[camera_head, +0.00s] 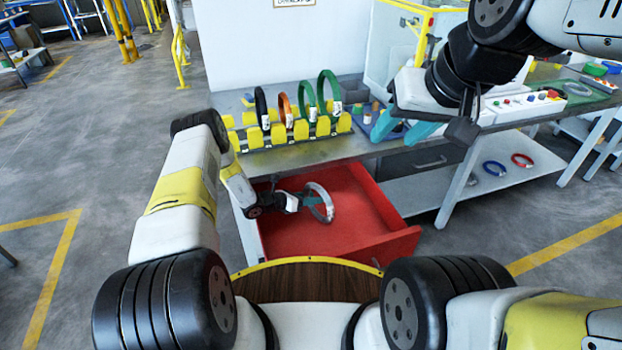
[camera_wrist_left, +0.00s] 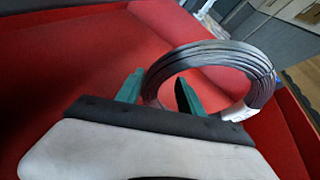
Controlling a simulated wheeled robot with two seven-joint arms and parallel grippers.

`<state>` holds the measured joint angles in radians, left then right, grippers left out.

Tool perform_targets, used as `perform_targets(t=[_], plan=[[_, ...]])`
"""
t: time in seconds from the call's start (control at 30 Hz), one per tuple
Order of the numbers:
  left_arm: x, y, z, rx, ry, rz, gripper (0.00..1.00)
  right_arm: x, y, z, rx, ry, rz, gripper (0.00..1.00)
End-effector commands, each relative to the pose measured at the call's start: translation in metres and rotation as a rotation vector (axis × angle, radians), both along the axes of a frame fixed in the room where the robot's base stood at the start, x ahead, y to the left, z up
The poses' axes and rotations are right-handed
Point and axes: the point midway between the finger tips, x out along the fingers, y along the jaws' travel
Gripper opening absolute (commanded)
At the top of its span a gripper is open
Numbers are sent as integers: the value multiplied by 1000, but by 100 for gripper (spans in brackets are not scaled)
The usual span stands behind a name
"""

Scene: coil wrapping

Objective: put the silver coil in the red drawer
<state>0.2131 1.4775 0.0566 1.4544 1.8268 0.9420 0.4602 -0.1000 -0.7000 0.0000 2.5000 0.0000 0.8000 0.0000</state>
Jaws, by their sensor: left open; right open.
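The silver coil (camera_head: 331,208) is inside the open red drawer (camera_head: 385,243), tilted up on its edge. My left gripper (camera_head: 308,199) reaches down into the drawer and is open at the coil. In the left wrist view, its teal fingers (camera_wrist_left: 158,84) stand on either side of the coil's near left part, with the right finger inside the ring. The coil (camera_wrist_left: 245,65) carries a white label at its right side. Whether it rests on the drawer floor is hard to tell. My right gripper (camera_head: 402,128) is open and empty above the table, right of the rack.
A yellow rack (camera_head: 295,132) on the table (camera_head: 300,157) holds black (camera_head: 261,106), orange (camera_head: 285,111) and green coils (camera_head: 305,100). Blue (camera_head: 494,168) and red coils (camera_head: 522,160) lie on the lower shelf at right. The drawer's front panel (camera_head: 405,245) stands towards me.

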Motion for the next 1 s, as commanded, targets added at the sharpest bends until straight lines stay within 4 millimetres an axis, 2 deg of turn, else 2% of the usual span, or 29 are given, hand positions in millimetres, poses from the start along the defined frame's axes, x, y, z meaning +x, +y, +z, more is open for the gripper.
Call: perform_targets(t=[0.1,0.5,0.7,0.77,0.87,1.0], plan=[[0,0,4,0,-1,0,45,0,0,0,0,0,0,45],[-29,50,26,-1,1,3,45,0,0,0,0,0,0,45],[-34,59,40,10,-17,-18,45,0,0,0,0,0,0,45],[-33,59,54,25,-41,-45,45,0,0,0,0,0,0,45],[-31,55,94,74,-117,-134,45,0,0,0,0,0,0,45],[-43,47,179,198,-287,-340,45,0,0,0,0,0,0,45]])
